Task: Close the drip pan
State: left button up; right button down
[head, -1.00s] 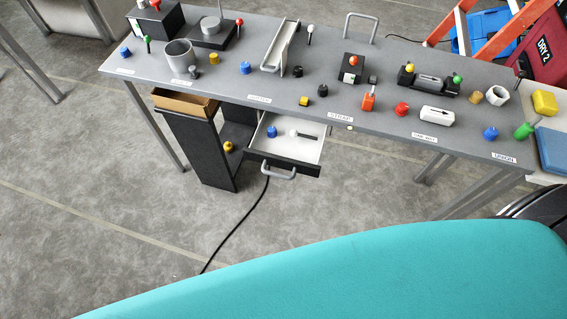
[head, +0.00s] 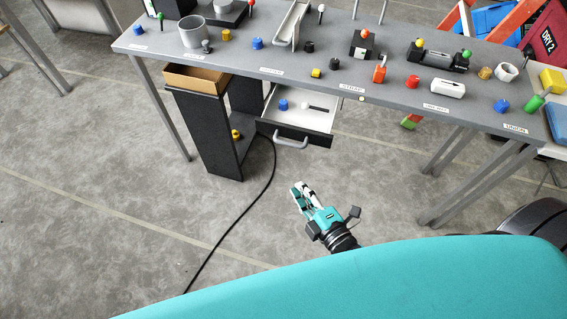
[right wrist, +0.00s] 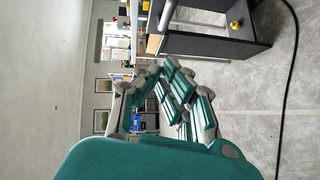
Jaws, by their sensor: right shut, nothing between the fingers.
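The drip pan (head: 315,116) is a white-lined drawer with a black front and a grey bar handle (head: 291,143). In the head view it hangs under the table, pulled out toward me, with a blue knob (head: 283,104) and a white-tipped dark lever (head: 318,107) inside. My right gripper (head: 303,189), teal and grey, is in front of and below the handle, apart from it. It is shut and empty; its fingers also show in the right wrist view (right wrist: 155,73). My left gripper is not in view.
The grey table (head: 215,59) carries several knobs, levers and fittings. A black stand (head: 205,130) with an open brown tray (head: 197,79) is left of the pan. A black cable (head: 222,242) crosses the floor. The floor before the pan is otherwise clear.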

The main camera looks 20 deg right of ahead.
jog(key=d+x, duration=0.1)
jog(key=x, duration=0.3)
jog(key=p+x, duration=0.1)
jog(key=x, duration=0.3)
jog(key=d+p+x, duration=0.1)
jog(key=x, duration=0.4)
jog(key=shift+w+d+r, duration=0.35)
jog(key=shift+d, duration=0.05)
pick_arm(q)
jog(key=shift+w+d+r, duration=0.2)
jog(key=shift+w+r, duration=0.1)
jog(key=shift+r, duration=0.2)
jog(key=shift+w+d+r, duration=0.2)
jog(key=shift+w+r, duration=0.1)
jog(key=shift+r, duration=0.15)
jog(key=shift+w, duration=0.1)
